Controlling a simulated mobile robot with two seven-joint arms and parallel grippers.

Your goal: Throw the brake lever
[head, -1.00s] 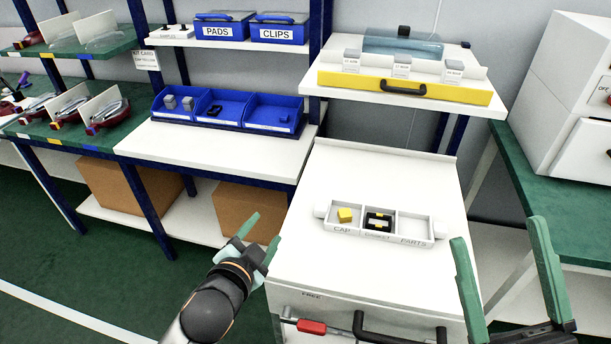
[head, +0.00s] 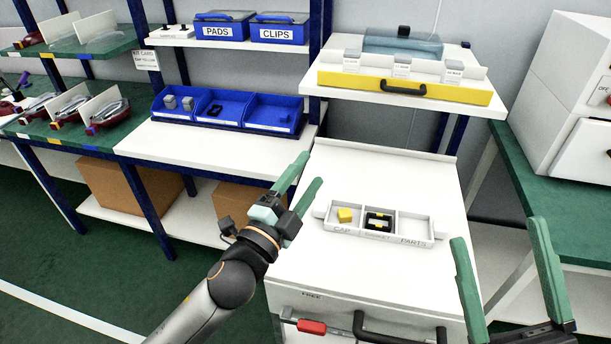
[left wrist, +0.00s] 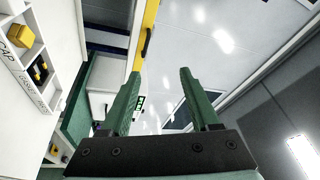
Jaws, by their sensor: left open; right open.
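The brake lever (head: 311,326) has a red grip on a grey rod. It lies low across the front of the white cart (head: 360,277), under the word FREE, at the bottom of the head view. My left gripper (head: 311,168) is open and empty, raised over the cart's left side, well above and apart from the lever. Its spread fingers also show in the left wrist view (left wrist: 162,71), where the lever is not visible. My right gripper (head: 498,230) is open and empty to the right of the cart.
A white tray (head: 410,239) with a yellow cap (head: 345,215) and a black part (head: 379,221) sits on the cart. A black handle (head: 385,328) is beside the lever. A shelf with a yellow-fronted case (head: 340,82) stands behind. Green floor lies to the left.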

